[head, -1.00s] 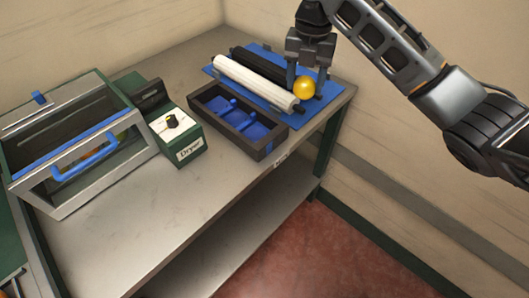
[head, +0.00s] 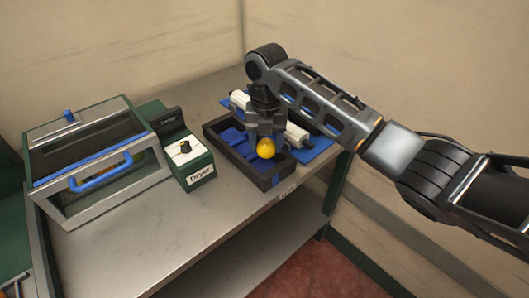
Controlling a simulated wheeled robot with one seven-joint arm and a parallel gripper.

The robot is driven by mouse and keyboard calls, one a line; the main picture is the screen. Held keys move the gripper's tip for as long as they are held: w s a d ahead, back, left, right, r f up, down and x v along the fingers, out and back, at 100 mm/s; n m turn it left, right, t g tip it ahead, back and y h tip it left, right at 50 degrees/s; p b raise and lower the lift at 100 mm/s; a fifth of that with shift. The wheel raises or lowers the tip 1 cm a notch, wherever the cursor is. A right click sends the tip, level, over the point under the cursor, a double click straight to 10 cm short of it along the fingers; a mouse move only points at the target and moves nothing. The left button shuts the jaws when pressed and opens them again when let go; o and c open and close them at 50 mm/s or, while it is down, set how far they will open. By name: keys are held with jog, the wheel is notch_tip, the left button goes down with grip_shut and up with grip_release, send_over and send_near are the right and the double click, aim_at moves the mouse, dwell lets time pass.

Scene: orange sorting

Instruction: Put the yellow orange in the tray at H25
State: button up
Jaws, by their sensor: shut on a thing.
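The yellow orange (head: 266,148) is between the fingers of my gripper (head: 265,138), which is shut on it. In the head view they are over the right part of the dark tray (head: 224,159) with blue compartments. I cannot tell whether the orange touches the tray floor or hangs above it. A small label (head: 287,193) is on the table edge in front of the tray; its writing is too small to read.
A dryer box (head: 200,163) with a knob stands left of the tray. A glass-fronted case (head: 50,188) with a blue handle is farther left. White rollers (head: 297,134) on a blue mat (head: 318,148) lie behind the tray. The front of the table (head: 150,240) is clear.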

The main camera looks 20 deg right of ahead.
aim_at(264, 154)
jog(key=shift+w+a+f, duration=0.15)
jog(key=shift+w+f, duration=0.05)
jog(key=shift+f, duration=0.25)
jog(key=shift+f+p, duration=0.4)
jog(key=shift+f, duration=1.35)
jog(key=shift+f, duration=0.15)
jog(key=o, duration=0.9)
notch_tip(264, 154, up, 12)
jog(key=shift+r+b, duration=0.2)
jog(key=shift+b, duration=0.65)
